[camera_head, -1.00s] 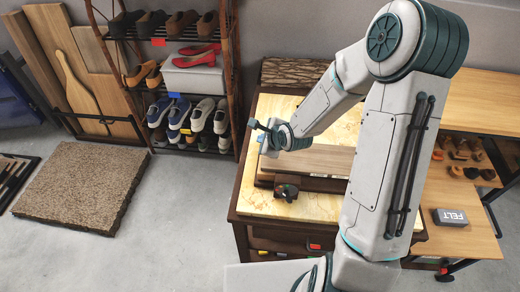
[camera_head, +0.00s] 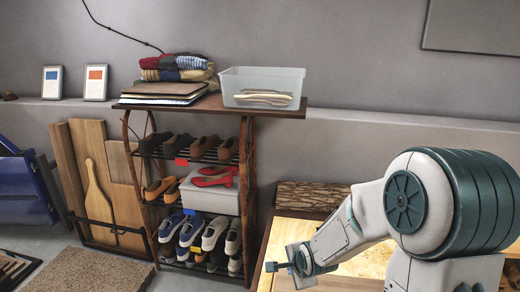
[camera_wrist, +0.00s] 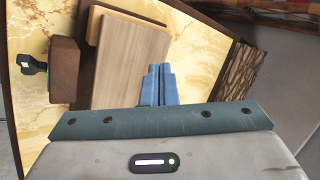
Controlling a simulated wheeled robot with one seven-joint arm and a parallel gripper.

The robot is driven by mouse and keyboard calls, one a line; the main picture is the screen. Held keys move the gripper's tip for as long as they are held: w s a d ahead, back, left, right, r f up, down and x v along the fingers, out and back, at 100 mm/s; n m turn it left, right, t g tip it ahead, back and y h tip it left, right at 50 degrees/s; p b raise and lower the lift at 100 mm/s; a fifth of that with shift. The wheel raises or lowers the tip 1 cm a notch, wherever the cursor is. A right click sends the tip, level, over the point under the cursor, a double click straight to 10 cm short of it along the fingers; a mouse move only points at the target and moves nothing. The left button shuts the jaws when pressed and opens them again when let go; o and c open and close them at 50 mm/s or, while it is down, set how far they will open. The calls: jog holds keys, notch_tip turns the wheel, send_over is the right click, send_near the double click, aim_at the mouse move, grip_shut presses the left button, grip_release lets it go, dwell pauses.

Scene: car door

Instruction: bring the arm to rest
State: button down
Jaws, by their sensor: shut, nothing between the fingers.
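My gripper (camera_wrist: 158,84) shows in the wrist view as two blue fingers pressed together, with nothing between them. It is above a light marbled work top (camera_wrist: 210,45), beside a wooden block with a pale plank (camera_wrist: 135,60) on it; I cannot tell the height of the gap. In the head view my arm (camera_head: 345,235) reaches in from the right over the work top (camera_head: 290,232), and my gripper (camera_head: 274,266) is small near the work top's left side.
A shoe rack (camera_head: 247,185) with several pairs of shoes stands left of the work top. A clear bin (camera_head: 262,85) and folded clothes sit on its top shelf. A bark-faced piece (camera_head: 310,197) lies at the work top's back. A rough mat (camera_head: 100,272) is on the floor at left.

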jog(key=s+d+r+n+g+h, duration=0.1)
jog(key=s+d+r+n, duration=0.2)
jog(key=s+r+n, duration=0.4)
jog(key=s+d+r+n+g, duration=0.2)
jog(key=s+r+n, duration=0.5)
jog(key=s, duration=0.7)
jog(key=shift+s+d+r+n+h, duration=0.15)
jog(key=shift+d+r+n+h, duration=0.25)
jog(key=shift+n, duration=0.1)
